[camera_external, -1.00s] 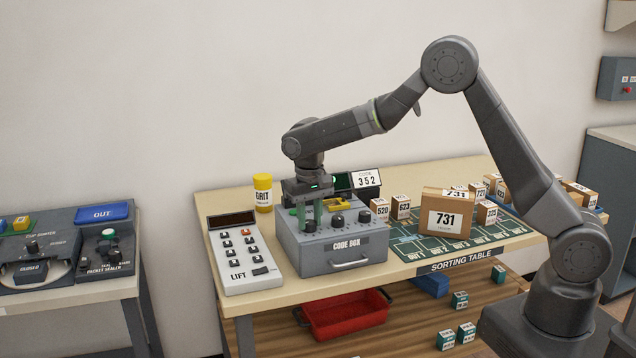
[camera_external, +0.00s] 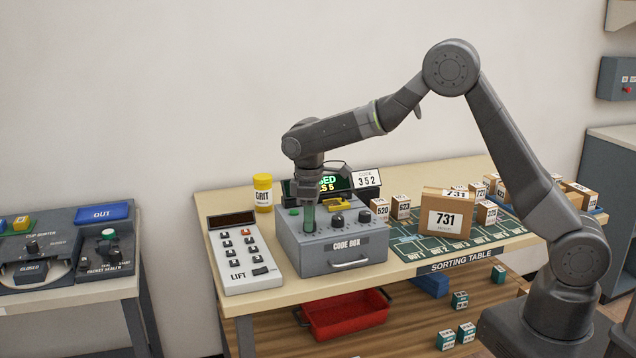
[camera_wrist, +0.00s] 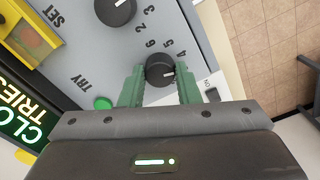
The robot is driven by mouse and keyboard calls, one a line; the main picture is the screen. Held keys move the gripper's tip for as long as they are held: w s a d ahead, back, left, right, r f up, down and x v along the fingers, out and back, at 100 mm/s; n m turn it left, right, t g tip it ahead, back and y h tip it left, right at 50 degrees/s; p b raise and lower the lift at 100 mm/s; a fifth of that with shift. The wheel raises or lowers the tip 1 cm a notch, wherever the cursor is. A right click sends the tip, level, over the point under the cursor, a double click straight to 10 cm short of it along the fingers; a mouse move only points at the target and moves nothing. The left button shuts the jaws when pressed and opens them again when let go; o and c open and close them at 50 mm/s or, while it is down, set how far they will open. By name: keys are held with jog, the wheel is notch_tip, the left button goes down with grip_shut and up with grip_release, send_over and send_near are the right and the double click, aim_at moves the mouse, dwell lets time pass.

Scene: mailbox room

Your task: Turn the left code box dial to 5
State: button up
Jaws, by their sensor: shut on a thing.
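The grey code box (camera_external: 330,256) stands on the sorting table. A row of black dials is on its sloped top. My gripper (camera_external: 309,222) is lowered over the left dial (camera_wrist: 157,64), which is partly hidden in the external view. In the wrist view my green fingers (camera_wrist: 160,73) are shut on either side of this dial. Its white mark points right, toward the right finger. Numerals ring it, but the one at the mark is hard to read. The middle dial (camera_external: 337,220) and right dial (camera_external: 364,216) are free.
The green-lettered display (camera_external: 325,184) and a card reading 352 (camera_external: 366,179) stand behind the box. The LIFT keypad (camera_external: 240,255) is close on the left. A box marked 731 (camera_external: 446,219) and several small boxes are to the right.

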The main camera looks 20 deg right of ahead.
jog(key=n, duration=0.5)
jog(key=shift+n, duration=0.3)
jog(key=n, duration=0.5)
jog(key=shift+r, duration=0.1)
jog(key=shift+n, duration=0.3)
jog(key=o, duration=1)
jog(key=shift+c, duration=0.2)
notch_tip(320, 180, up, 14)
jog(key=b, duration=0.1)
jog(key=shift+b, duration=0.3)
jog(key=shift+f, duration=0.25)
